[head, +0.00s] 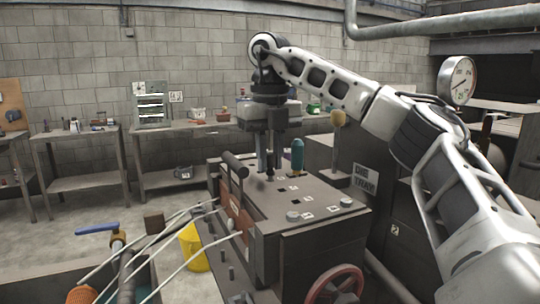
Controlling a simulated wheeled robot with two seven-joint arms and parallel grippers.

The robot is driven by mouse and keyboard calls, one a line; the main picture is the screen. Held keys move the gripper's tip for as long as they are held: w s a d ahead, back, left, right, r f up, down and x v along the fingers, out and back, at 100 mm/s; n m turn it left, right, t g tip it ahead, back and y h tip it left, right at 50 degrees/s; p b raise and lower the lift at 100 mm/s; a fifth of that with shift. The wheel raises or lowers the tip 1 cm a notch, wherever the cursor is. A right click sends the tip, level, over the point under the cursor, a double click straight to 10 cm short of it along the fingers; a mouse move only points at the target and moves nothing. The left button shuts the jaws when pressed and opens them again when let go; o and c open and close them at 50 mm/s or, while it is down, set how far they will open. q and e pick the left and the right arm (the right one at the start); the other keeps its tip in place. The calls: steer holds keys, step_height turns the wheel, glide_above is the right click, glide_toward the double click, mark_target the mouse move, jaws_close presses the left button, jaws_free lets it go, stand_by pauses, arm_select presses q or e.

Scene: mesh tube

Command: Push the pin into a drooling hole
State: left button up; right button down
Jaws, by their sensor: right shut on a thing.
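My right gripper (270,158) points straight down over the top of a dark machine block (325,199), near its back edge. Its fingers are close together around a thin dark upright piece, probably the pin (269,173); its lower end is at or just above the block top, and I cannot tell if it touches. A brown plate (236,213) on the block's left side has pale strands (180,217) running out to the lower left. Which hole drools is too small to tell. My left gripper is not in view.
A blue-green bottle (297,156) stands close right of the gripper. The block top has several small dark squares and round knobs. A "DIE TRAY" sign (365,180) stands right.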

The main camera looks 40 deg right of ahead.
steer(key=shift+f+b, duration=0.35)
steer(key=shift+f, duration=0.2)
steer(key=c, duration=1.2)
jaws_free()
step_height(320, 180, up, 7)
steer(key=p, duration=0.3)
steer(key=shift+f, duration=0.1)
step_height(320, 180, up, 9)
